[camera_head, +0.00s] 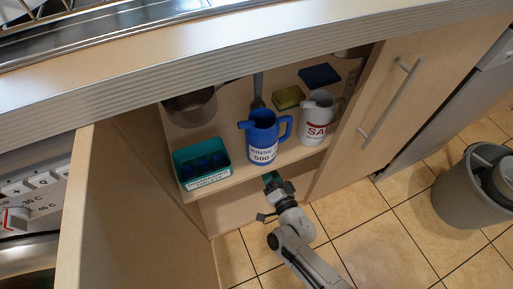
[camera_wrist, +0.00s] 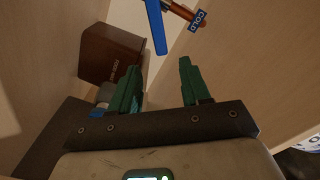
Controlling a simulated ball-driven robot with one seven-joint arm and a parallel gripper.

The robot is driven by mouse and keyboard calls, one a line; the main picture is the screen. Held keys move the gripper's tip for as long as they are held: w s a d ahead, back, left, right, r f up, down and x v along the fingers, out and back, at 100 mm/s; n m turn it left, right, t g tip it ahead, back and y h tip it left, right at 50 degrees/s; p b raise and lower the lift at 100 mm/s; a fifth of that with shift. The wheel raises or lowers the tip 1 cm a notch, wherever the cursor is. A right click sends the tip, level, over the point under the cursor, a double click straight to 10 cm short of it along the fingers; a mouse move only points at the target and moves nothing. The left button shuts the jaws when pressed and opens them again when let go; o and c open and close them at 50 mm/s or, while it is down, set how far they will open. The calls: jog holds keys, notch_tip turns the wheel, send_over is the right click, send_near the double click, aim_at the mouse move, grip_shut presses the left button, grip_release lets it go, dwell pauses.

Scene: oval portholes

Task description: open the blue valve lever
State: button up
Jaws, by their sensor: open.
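The blue valve lever (camera_wrist: 156,27) shows at the top middle of the wrist view. It is a long flat bar beside a copper-coloured pipe (camera_wrist: 182,10) with a blue COLD tag (camera_wrist: 197,20). My gripper (camera_wrist: 159,68) is open, with its two green fingers apart and nothing between them. The lever lies ahead of the fingertips, with a gap between them in the picture. In the head view my gripper (camera_head: 272,180) is at the opening below the cabinet shelf, and the lever is hidden there.
A dark red-brown box (camera_wrist: 110,52) stands left of my fingers. Above my gripper, the shelf (camera_head: 232,178) holds a teal bin (camera_head: 203,182), a blue jug (camera_head: 262,140) and a white jug (camera_head: 316,118). Open cabinet doors stand left (camera_head: 140,215) and right (camera_head: 400,110).

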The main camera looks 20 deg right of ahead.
jog(key=shift+w+b, duration=2.85)
jog(key=shift+w, duration=2.3)
jog(key=shift+c, duration=0.4)
grip_shut()
